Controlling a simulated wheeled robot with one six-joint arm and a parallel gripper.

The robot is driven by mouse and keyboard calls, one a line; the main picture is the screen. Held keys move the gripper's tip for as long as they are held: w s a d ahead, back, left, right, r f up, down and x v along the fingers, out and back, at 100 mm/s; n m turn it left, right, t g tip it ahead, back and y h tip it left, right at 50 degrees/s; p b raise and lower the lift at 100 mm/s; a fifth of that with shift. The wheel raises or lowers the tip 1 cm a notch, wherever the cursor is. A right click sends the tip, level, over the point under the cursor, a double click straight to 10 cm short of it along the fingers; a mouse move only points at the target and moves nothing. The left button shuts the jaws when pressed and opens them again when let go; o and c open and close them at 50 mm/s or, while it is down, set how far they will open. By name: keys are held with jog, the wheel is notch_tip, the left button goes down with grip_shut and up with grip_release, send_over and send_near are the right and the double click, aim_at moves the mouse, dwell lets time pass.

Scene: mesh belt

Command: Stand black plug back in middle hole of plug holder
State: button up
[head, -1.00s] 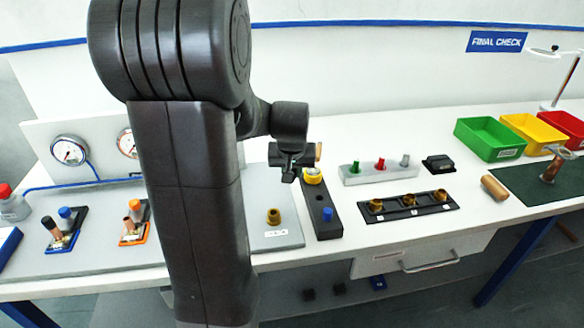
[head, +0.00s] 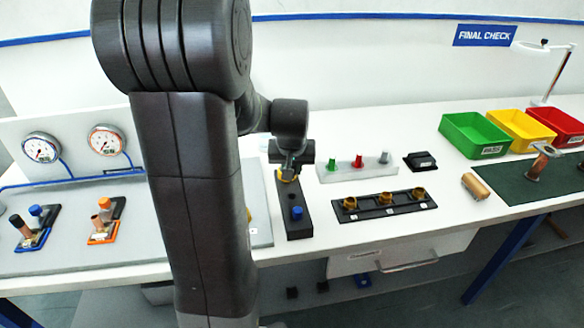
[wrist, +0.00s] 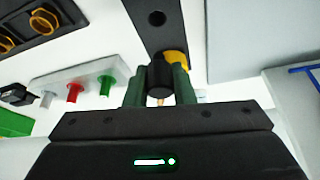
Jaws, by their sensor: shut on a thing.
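The plug holder is a long black block (head: 300,231) on the bench, with a blue plug (head: 297,212) standing at its near end and a yellow plug at its far end. My gripper (head: 288,176) is in front of the yellow plug, mostly hiding it. In the wrist view, my gripper (wrist: 157,84) is shut on the black plug (wrist: 157,75), which has a small tan tip. The yellow plug (wrist: 176,60) shows just behind it. The empty middle hole (wrist: 157,18) lies farther up that picture, clear of the held plug. The held plug is hidden in the head view.
A grey block (head: 345,175) with green, red and grey plugs stands right of the holder. A black tray (head: 375,211) with brass fittings lies nearer the front edge. A grey panel with gauges and small stands is at left. Coloured bins are at far right.

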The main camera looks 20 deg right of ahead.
aim_at(292, 193)
jog(key=shift+f+b, duration=2.1)
jog(key=shift+f, duration=0.65)
jog(key=shift+f+b, duration=0.9)
jog(key=shift+b, duration=0.05)
jog(key=o, duration=1)
jog(key=shift+o, duration=0.2)
jog(key=v, duration=1.4)
jog(key=shift+w+d+f, duration=0.1)
jog(key=x, duration=1.4)
jog(key=shift+r+p, duration=0.35)
jog(key=shift+r, duration=0.1)
